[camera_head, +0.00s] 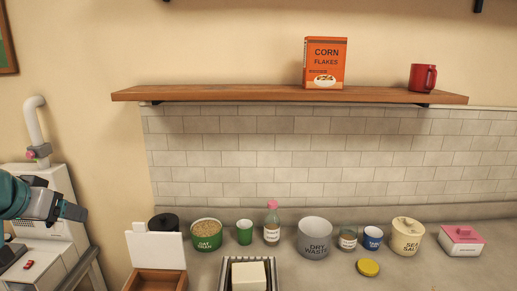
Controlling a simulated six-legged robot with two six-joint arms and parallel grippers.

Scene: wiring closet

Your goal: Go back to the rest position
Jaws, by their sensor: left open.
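My left gripper (72,211) is at the left edge of the head view, on the end of my teal and grey arm. It points right, in front of the white machine, and is open with nothing between its fingers. It is apart from the counter and everything on it. My right gripper does not show in this view.
The counter (450,270) holds a wooden box (160,281) with a raised white lid, a green oat bran bowl (206,242), a dry waste bowl (314,249) and several other containers. A shelf (220,93) holds a corn flakes box (325,62) and red mug (421,78). A white machine (62,185) stands left.

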